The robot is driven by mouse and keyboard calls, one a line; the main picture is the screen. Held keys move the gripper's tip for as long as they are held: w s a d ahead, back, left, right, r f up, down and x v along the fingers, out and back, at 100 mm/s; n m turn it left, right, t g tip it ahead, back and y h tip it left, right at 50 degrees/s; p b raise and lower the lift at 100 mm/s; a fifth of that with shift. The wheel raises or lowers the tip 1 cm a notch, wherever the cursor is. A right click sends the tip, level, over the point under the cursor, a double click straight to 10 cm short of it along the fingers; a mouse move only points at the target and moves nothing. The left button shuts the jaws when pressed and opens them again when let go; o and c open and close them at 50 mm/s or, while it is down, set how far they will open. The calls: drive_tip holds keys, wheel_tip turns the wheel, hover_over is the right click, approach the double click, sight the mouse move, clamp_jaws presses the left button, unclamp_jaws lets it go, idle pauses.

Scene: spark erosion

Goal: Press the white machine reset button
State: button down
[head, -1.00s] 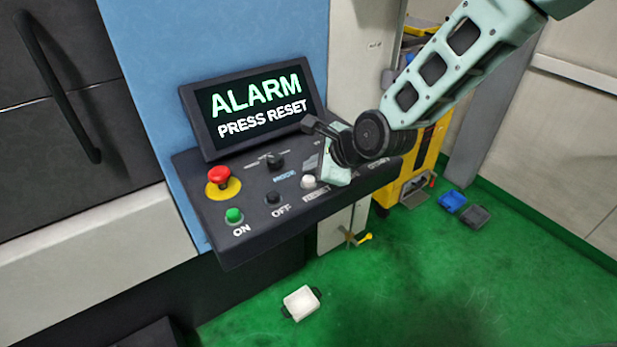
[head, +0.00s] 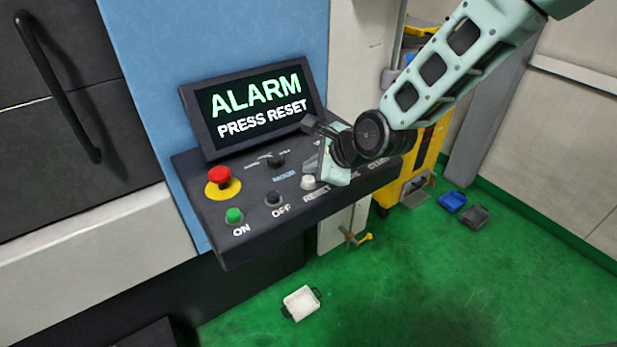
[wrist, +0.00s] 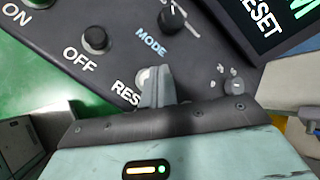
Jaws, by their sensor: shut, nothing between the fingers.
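The white reset button (head: 308,182) stands on the dark sloped control panel (head: 240,250), above the RESET label. The screen (head: 260,105) reads "ALARM PRESS RESET". My gripper (head: 321,174) is just right of the button in the head view, pointing down at the panel. In the wrist view my gripper (wrist: 158,88) is shut and empty. Its fingertips partly cover the white button (wrist: 144,75) there. I cannot tell whether they touch it.
Close by on the panel are a black OFF button (head: 273,198), a green ON button (head: 234,215), a red emergency stop (head: 220,177) and a mode knob (head: 275,161). Blue and grey bins (head: 452,202) stand at the right.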

sight(313, 181)
drive_tip(key=shift+f, duration=0.15)
drive_tip(key=shift+f+b, duration=0.3)
drive_tip(key=shift+f+b, duration=0.3)
drive_tip(key=shift+f, duration=0.1)
idle(0.6)
drive_tip(key=shift+r, duration=0.15)
drive_tip(key=shift+r+p, duration=0.6)
drive_tip(key=shift+r, duration=0.1)
drive_tip(key=shift+r+p, duration=1.85)
drive_tip(key=shift+r, duration=0.7)
drive_tip(key=shift+f, duration=0.1)
